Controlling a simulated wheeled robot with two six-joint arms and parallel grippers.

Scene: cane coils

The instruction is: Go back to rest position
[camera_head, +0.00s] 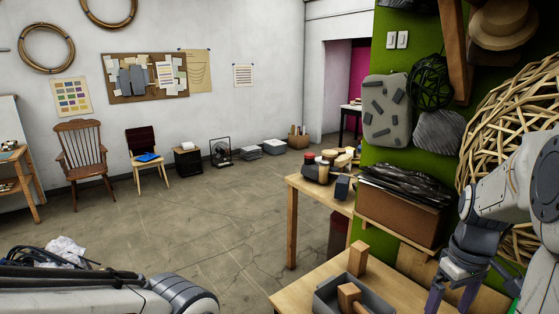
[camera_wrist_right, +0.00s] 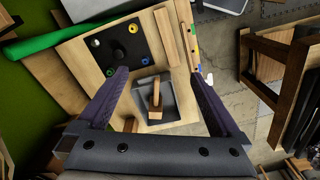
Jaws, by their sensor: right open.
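My right gripper (camera_head: 453,296) hangs at the lower right of the head view, fingers pointing down. In the right wrist view the gripper (camera_wrist_right: 155,76) shows two purple fingers wide apart with nothing held between them. Beyond the fingers lies a grey tray (camera_wrist_right: 143,84) with a wooden piece (camera_wrist_right: 156,100) in it. The tray (camera_head: 327,297) also shows on the wooden table (camera_head: 290,298) in the head view, left of the gripper and apart from it. Only a link of my left arm shows at the lower left; its gripper is out of view.
A brown box (camera_head: 400,215) with dark strips stands by the green wall (camera_head: 425,150). A large woven cane ball (camera_head: 510,110) is close to my right arm. A second wooden table (camera_head: 300,185) stands farther back. The middle floor (camera_head: 200,220) is clear.

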